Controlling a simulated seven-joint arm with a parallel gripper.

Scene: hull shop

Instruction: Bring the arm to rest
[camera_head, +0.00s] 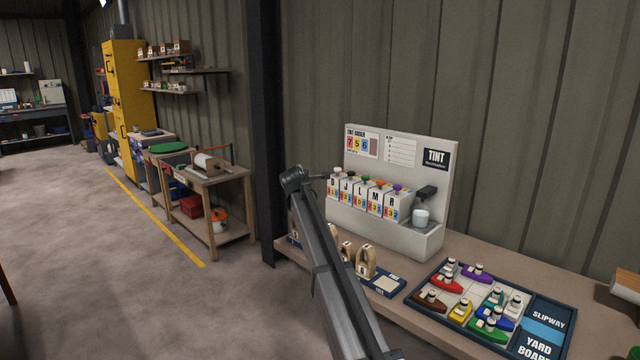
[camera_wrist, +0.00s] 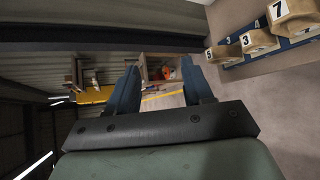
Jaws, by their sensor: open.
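My arm rises from the bottom edge of the head view, in front of the bench, its upper end near the left side of the tint machine. The gripper's jaws cannot be made out in the head view. In the wrist view my gripper (camera_wrist: 160,88) shows two dark blue fingers, spread apart with nothing between them. Beyond the fingers are the shop wall, a distant work table and the yellow cabinet (camera_wrist: 95,95). The gripper touches nothing that I can see.
The tint machine (camera_head: 400,150) stands on the bench. Numbered wooden blocks (camera_head: 366,262) are beside my arm and show at upper right in the wrist view (camera_wrist: 258,40). The yard board (camera_head: 535,345) with several toy boats lies at right. Open floor (camera_head: 110,270) is at left.

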